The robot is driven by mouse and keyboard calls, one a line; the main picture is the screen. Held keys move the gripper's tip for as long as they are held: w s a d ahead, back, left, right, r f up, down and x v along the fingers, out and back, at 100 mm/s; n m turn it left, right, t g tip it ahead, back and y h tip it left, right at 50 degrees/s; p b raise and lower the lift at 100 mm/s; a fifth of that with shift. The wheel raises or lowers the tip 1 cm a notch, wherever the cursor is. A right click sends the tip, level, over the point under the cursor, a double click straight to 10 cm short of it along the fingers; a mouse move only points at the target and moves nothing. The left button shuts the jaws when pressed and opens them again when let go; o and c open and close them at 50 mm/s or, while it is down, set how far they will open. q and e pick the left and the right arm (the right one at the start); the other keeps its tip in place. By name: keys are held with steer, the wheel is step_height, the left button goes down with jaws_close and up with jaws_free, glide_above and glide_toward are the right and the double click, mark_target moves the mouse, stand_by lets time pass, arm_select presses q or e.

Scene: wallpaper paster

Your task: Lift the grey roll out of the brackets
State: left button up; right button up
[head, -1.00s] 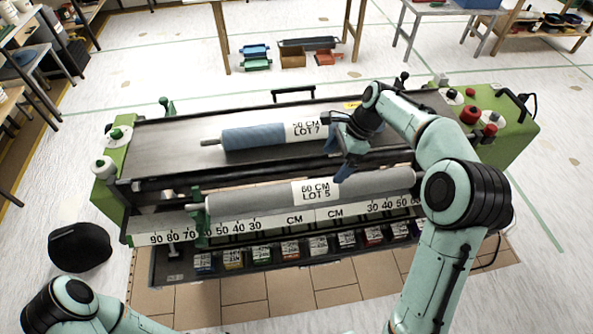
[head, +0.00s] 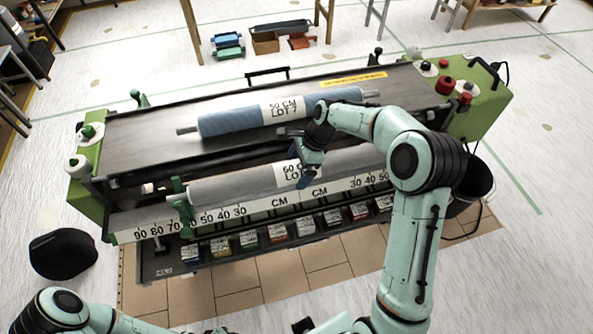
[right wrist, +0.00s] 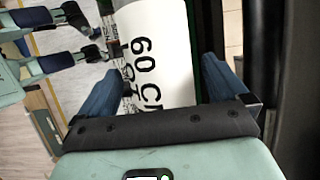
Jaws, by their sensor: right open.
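The grey roll (head: 240,183), with a white 60 cm label, lies along the near side of the machine. Its left end is at a green bracket (head: 180,203); its right end is hidden behind my right arm. My right gripper (head: 297,158) is open over the label, one finger on each side of the roll in the picture. In the right wrist view the label (right wrist: 150,60) shows between the spread fingers (right wrist: 158,85); contact cannot be told. My left gripper (right wrist: 75,35) shows open at the left there, empty.
A blue roll (head: 230,119) lies on the machine's dark bed behind the grey one. A ruler strip (head: 260,209) and several small coloured boxes (head: 277,233) are in front. A black bucket (head: 472,185) stands at the right.

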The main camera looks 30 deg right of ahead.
steer(key=shift+w+a+f, duration=0.1)
steer(key=shift+a+f, duration=0.15)
steer(key=shift+f, duration=0.3)
jaws_close()
steer(key=shift+w+r, duration=0.15)
steer(key=shift+r, duration=0.05)
